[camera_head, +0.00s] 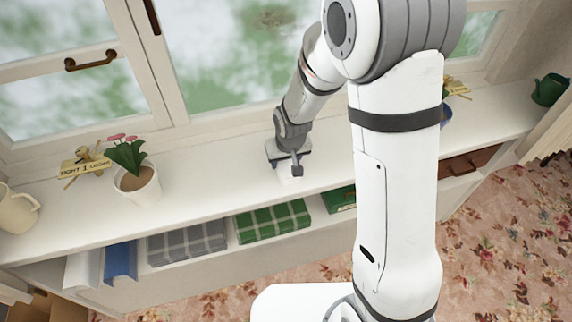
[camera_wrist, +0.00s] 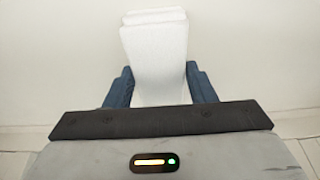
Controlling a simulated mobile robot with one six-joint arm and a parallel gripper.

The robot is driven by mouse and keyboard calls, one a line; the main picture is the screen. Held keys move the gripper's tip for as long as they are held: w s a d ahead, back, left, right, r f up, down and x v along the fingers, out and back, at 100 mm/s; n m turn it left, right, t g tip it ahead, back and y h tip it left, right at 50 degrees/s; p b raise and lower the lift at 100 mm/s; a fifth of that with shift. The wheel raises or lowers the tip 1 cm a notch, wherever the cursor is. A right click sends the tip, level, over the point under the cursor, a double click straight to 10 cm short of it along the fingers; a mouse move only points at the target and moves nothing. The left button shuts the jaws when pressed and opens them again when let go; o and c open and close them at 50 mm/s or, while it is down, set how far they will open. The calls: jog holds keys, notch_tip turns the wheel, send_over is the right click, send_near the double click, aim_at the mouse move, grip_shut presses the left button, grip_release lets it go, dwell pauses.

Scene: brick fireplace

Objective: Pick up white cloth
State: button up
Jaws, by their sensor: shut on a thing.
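The white cloth (camera_wrist: 155,42) is a folded, thick white piece in the wrist view, standing out beyond my gripper (camera_wrist: 159,82). The two dark blue fingers press on its left and right sides, so my gripper is shut on it. In the head view my gripper (camera_head: 289,164) is low at the white windowsill, in the middle of the picture. The cloth is small and pale against the sill there, and partly hidden by my gripper. I cannot tell whether it still touches the sill.
A potted pink flower (camera_head: 136,182), a small wooden sign (camera_head: 86,163) and a cream jug (camera_head: 17,208) stand left on the sill. A green watering can (camera_head: 549,90) is far right. Folded grey (camera_head: 187,242) and green plaid cloths (camera_head: 272,221) lie on the shelf below. The window is behind.

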aim_at(286, 163)
notch_tip(286, 163, up, 10)
jog(key=shift+c, duration=0.2)
dwell(0.3)
jog(key=o, duration=0.5)
jog(key=c, duration=0.3)
